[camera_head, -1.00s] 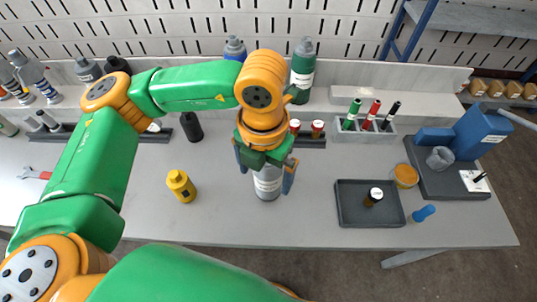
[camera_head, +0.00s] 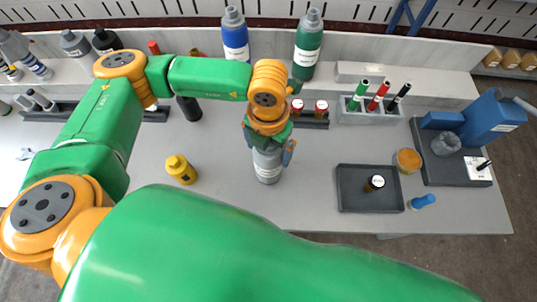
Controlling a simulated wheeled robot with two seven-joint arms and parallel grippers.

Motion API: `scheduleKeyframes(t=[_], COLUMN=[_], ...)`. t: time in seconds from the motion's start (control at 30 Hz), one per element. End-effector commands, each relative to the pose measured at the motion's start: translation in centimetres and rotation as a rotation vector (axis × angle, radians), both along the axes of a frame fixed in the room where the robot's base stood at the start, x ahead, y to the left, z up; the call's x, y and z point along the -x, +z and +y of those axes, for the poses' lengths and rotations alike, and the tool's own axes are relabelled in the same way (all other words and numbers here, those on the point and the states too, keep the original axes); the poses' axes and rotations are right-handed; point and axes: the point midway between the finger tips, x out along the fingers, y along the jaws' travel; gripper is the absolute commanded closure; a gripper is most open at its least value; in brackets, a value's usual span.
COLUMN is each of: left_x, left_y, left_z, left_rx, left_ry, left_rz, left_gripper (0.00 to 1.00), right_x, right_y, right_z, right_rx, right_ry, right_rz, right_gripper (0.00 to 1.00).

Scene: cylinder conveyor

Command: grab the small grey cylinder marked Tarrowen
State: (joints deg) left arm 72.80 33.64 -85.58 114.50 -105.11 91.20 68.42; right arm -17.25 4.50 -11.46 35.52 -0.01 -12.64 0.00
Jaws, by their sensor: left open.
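A small grey cylinder (camera_head: 267,170) with a pale label stands upright on the bench, near its middle. The print on the label is too small to read. My left gripper (camera_head: 268,150) is over the cylinder, pointing down, with its fingers open on either side of it. The cylinder's top is hidden by the gripper. I cannot tell whether the fingers touch it. My right gripper is not in view.
A dark tray (camera_head: 350,203) with a small jar lies to the right. Blue (camera_head: 235,40) and green (camera_head: 308,45) bottles stand on the shelf behind. The bench between the yellow bottle and cylinder is clear.

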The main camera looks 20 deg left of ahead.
Motion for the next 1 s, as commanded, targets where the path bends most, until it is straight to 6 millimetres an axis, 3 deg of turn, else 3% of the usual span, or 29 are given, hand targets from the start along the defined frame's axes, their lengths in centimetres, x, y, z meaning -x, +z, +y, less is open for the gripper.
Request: scheduleKeyframes(t=[0.07,0.43,0.77,0.87,1.0], left_x=[0.0,0.0,-0.1,-0.2,0.2], left_y=[0.0,0.1,0.3,1.0,3.5], left_z=[0.0,0.0,-0.1,-0.1,-0.5], left_rx=[0.0,0.001,0.003,0.003,0.005], left_ry=[0.0,0.001,0.001,0.001,-0.005], left_rz=[0.0,-0.001,-0.004,-0.005,-0.008], left_gripper=[0.0,1.0,1.0,1.0,1.0], right_x=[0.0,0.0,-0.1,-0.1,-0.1], right_y=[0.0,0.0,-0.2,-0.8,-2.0], right_z=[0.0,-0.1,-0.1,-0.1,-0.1], right_rx=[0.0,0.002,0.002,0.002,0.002], right_ry=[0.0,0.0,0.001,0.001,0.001], right_rz=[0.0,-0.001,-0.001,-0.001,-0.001], right_gripper=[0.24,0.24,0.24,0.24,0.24])
